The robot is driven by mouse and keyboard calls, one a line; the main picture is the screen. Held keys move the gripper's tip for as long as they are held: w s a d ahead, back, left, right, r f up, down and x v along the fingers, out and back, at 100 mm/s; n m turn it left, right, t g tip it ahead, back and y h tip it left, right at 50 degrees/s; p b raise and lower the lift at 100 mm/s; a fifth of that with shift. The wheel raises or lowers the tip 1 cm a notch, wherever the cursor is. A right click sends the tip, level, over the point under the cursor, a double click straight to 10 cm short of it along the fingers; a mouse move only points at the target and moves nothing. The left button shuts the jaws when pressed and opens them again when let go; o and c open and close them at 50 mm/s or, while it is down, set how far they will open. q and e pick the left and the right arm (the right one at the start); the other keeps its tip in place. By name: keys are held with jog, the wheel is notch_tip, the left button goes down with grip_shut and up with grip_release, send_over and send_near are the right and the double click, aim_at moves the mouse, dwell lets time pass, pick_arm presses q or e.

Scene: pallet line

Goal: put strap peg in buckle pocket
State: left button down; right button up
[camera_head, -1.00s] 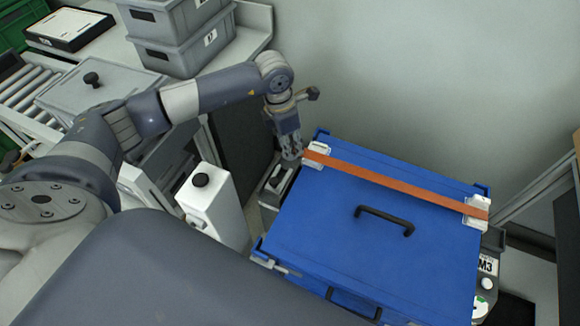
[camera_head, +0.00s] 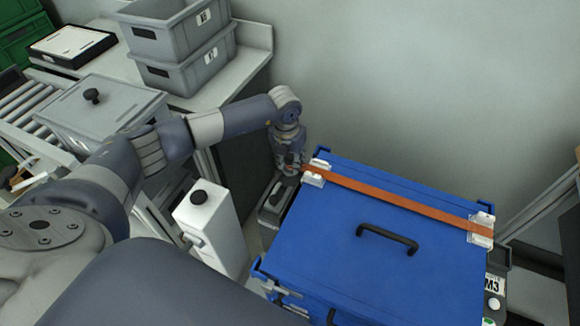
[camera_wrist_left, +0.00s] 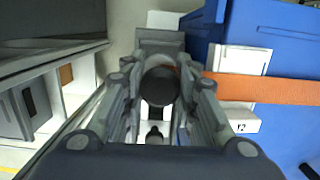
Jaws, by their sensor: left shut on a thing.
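An orange strap (camera_head: 400,200) runs along the back edge of the blue case lid (camera_head: 340,240), between white corner pieces at the left (camera_head: 314,174) and right (camera_head: 481,232). My left gripper (camera_head: 290,167) is just off the case's left back corner, shut on the strap's end. In the left wrist view, a dark round peg (camera_wrist_left: 160,86) sits between the fingers (camera_wrist_left: 160,100), and the strap (camera_wrist_left: 270,89) leads off right between white parts (camera_wrist_left: 238,118). The gripper hides most of the peg's end. I cannot make out the buckle pocket for sure. My right gripper is out of view.
A white upright box with a black cap (camera_head: 209,222) stands left of the case. A dark grey unit (camera_head: 273,203) is low between them. Grey bins (camera_head: 185,60) stand on the bench behind. A black handle (camera_head: 388,238) rises from the lid.

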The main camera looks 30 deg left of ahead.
aim_at(290, 169)
pick_arm(q)
notch_tip(290, 169, down, 3)
jog(key=shift+f, duration=0.1)
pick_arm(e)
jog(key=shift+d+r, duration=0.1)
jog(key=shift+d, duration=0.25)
pick_arm(q)
jog(key=shift+f+b, duration=0.45)
jog(key=shift+f, duration=0.15)
jog(key=c, duration=1.2)
grip_release()
jog(key=shift+c, duration=0.2)
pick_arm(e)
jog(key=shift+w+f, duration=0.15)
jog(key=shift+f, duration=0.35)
pick_arm(q)
jog(key=shift+r, duration=0.1)
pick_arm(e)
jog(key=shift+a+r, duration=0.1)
